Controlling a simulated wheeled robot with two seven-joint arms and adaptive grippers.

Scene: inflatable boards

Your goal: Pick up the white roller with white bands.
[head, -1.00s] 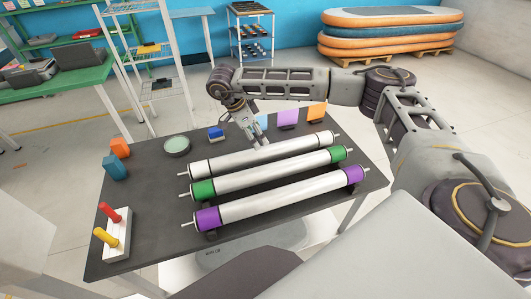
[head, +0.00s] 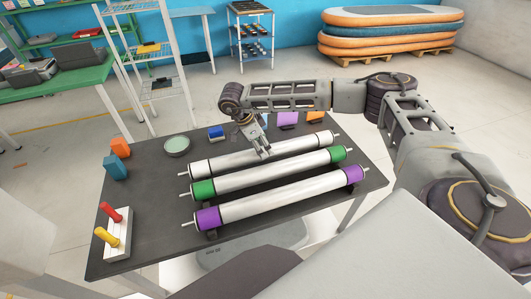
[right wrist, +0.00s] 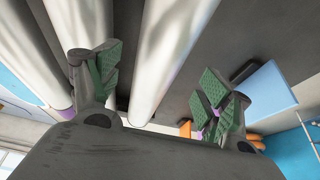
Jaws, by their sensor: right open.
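The white roller with white bands (head: 228,161) lies on the dark table (head: 150,215), the farthest of three parallel rollers. My right gripper (head: 263,151) is open at the middle of this roller, with its fingertips pointing down at it. In the right wrist view, this roller (right wrist: 168,50) runs between the two open fingers (right wrist: 158,88) with their green pads. I cannot tell whether a finger touches it. My left gripper is not in view.
Close in front lie a green-banded roller (head: 245,179) and a purple-banded roller (head: 270,200). Behind stand a purple block (head: 288,118), an orange block (head: 316,117) and a blue box (head: 216,132). A round dish (head: 177,146) sits left. The table's left middle is clear.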

